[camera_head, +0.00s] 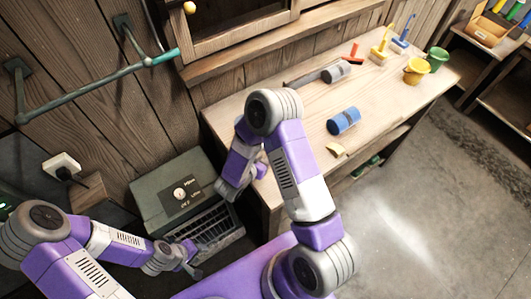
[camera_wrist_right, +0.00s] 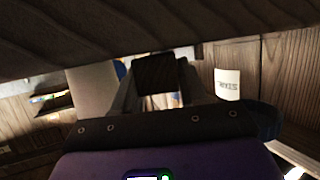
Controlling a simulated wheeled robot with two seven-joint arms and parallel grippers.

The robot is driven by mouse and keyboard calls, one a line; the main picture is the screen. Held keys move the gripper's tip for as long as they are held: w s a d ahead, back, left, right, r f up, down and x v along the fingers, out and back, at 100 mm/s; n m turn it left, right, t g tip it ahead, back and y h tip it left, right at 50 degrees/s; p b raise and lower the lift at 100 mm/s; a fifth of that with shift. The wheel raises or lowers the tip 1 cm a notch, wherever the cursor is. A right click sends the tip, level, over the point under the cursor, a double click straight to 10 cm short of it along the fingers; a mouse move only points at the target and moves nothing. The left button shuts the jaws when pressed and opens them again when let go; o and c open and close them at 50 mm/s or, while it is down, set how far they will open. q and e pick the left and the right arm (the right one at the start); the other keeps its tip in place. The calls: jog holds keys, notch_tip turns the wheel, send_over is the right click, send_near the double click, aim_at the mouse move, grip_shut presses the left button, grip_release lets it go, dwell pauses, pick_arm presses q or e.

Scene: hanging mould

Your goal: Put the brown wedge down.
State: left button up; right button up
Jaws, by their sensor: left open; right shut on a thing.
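My right gripper (camera_wrist_right: 160,92) is shut on a dark brown block, the brown wedge (camera_wrist_right: 158,70), which shows between the two fingers in the right wrist view. Its exact shape is too dark to tell. In the head view my right arm bends over the left end of the wooden workbench (camera_head: 290,125), with its gripper (camera_head: 229,192) pointing down beside the bench edge. The wedge cannot be made out there. My left gripper (camera_head: 190,262) is open and empty, low in front of the green-grey machine (camera_head: 165,185).
A pipe rail (camera_head: 90,88) runs along the plank wall. Floor at right is clear.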

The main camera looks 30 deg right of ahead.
jog(key=shift+f, duration=0.2)
jog(key=o, duration=1)
jog(key=shift+r, duration=0.1)
